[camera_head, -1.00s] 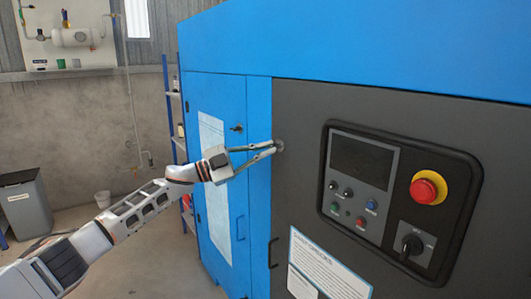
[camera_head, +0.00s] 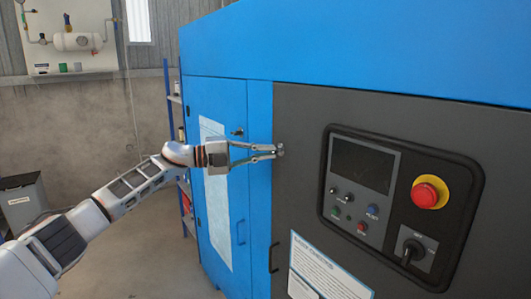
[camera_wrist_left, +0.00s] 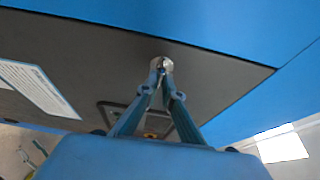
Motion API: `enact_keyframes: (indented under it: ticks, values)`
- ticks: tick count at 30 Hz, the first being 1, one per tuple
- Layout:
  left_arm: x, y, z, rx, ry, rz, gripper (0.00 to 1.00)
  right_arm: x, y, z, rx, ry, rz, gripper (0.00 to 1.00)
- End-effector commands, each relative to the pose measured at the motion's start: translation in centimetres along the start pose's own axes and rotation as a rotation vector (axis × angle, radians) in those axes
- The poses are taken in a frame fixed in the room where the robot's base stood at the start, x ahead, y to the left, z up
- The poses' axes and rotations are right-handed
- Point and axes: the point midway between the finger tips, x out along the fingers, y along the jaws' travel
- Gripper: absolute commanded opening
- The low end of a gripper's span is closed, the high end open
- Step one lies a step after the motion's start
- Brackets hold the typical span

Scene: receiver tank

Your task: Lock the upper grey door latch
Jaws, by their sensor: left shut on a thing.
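The upper grey door latch (camera_wrist_left: 162,64) is a small round metal fitting near the top left edge of the dark grey door (camera_head: 300,200). In the head view the latch (camera_head: 280,150) is partly covered by the fingertips. My left gripper (camera_head: 277,152) reaches in from the left across the blue panel, with its fingertips at the latch. In the left wrist view my left gripper (camera_wrist_left: 164,80) has its fingers converging and shut on the latch. The latch's exact turn angle is hidden by the fingers.
Right of the latch is a control panel (camera_head: 400,195) with a red emergency button (camera_head: 425,195) and a black rotary switch (camera_head: 412,250). A dark door handle (camera_head: 273,257) is below the latch.

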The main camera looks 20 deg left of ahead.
Motion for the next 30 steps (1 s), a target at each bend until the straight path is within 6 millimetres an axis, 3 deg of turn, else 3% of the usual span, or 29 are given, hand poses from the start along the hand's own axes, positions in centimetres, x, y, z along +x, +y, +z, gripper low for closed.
enact_keyframes:
  ticks: [16,18,30]
  values:
    - [0.02,0.04,-0.01,0.024,0.0,0.01,0.0,-0.03,0.02,-0.11,0.0,0.002,0.0,0.4]
    - [0.02,0.04,-0.01,0.024,0.0,0.01,0.22,-0.03,0.02,-0.12,0.0,0.002,0.0,0.4]
    - [-0.26,0.02,0.03,0.022,-0.001,0.009,0.23,-0.06,0.17,0.07,-0.005,-0.002,0.001,0.4]
